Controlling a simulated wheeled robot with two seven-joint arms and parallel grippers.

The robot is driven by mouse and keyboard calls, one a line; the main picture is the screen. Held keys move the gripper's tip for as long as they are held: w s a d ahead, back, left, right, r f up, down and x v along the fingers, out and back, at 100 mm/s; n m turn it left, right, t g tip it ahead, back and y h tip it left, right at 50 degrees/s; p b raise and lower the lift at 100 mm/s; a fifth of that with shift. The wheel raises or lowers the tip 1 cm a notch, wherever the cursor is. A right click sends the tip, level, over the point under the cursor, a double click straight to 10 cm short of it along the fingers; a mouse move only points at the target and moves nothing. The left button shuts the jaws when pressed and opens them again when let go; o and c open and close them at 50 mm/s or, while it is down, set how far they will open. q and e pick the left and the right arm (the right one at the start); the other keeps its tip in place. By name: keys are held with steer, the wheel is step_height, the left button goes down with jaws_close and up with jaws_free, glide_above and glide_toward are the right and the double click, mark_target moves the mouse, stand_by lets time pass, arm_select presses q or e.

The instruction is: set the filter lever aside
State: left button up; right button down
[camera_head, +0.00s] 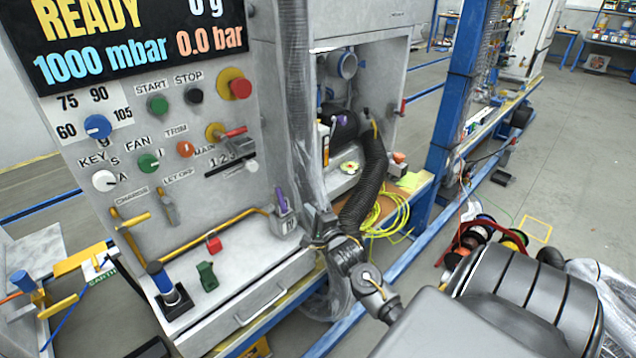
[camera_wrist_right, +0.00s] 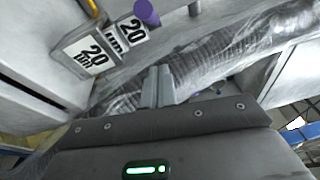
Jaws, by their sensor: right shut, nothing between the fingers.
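A small grey filter block (camera_head: 285,220) with a purple-tipped lever (camera_head: 280,198) stands at the right end of the sloping grey panel. In the right wrist view the block (camera_wrist_right: 84,60) shows "20 µm" labels, and the purple knob (camera_wrist_right: 146,12) is at the top edge. My right gripper (camera_head: 312,218) is just right of the block, beside the plastic-sleeved hose. In the right wrist view its fingers (camera_wrist_right: 158,84) are together and empty, apart from the lever. My left gripper is not in view.
A clear-sleeved hose (camera_wrist_right: 210,55) passes close beyond my right fingers. A black ribbed hose (camera_head: 368,180) hangs by the open cabinet. The panel carries a red block (camera_head: 214,244), a green block (camera_head: 207,276) and a blue-topped handle (camera_head: 160,278). A drawer handle (camera_head: 262,306) juts out below.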

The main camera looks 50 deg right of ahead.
mark_target(281, 199)
steer(key=shift+w+a+r+p, duration=0.15)
steer(key=shift+w+a+p, duration=0.2)
steer(key=shift+w+a, duration=0.45)
steer(key=shift+w+a+r+p, duration=0.15)
steer(key=shift+w+a+p, duration=0.15)
steer(key=shift+w+a, duration=0.5)
